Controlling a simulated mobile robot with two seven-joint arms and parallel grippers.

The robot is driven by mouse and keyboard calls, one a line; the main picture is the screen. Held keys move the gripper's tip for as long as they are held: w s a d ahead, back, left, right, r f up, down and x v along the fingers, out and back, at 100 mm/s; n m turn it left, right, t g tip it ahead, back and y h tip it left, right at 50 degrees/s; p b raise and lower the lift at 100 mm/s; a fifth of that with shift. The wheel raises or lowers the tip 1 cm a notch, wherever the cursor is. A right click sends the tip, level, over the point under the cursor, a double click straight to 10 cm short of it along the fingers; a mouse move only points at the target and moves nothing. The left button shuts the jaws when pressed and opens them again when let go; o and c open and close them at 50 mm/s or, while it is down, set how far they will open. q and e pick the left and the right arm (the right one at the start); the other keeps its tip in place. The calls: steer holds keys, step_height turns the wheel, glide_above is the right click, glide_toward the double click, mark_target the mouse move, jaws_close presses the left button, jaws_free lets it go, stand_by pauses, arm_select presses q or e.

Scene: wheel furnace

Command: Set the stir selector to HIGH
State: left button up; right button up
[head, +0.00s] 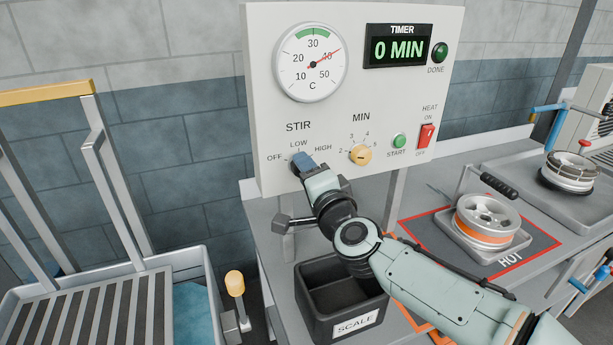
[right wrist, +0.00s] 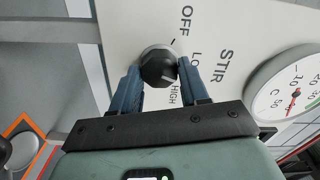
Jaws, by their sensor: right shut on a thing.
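The stir selector is a dark round knob (right wrist: 157,68) on the white control panel (head: 258,60), with OFF, LOW and HIGH printed around it. My right gripper (head: 303,163) reaches up to it in the head view, and its blue fingers hide most of the knob there. In the right wrist view the two fingers (right wrist: 158,82) stand on either side of the knob and are shut on it. I cannot tell which label the knob points to. My left gripper is not in view.
The yellow MIN knob (head: 360,155), green START button (head: 399,141) and red HEAT switch (head: 427,136) sit to the right on the panel. A dark SCALE bin (head: 309,304) is below my arm. A wheel (head: 487,217) lies on the HOT plate at right.

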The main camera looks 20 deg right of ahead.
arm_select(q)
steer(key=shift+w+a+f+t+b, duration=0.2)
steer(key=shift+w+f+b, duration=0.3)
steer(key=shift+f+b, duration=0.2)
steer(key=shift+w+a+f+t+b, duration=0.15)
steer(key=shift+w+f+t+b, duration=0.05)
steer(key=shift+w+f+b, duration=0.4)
arm_select(e)
steer(key=shift+f+m, duration=0.1)
steer(key=shift+m, duration=4.5)
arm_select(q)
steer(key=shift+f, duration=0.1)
arm_select(e)
steer(key=o, duration=1)
steer(key=shift+o, duration=0.2)
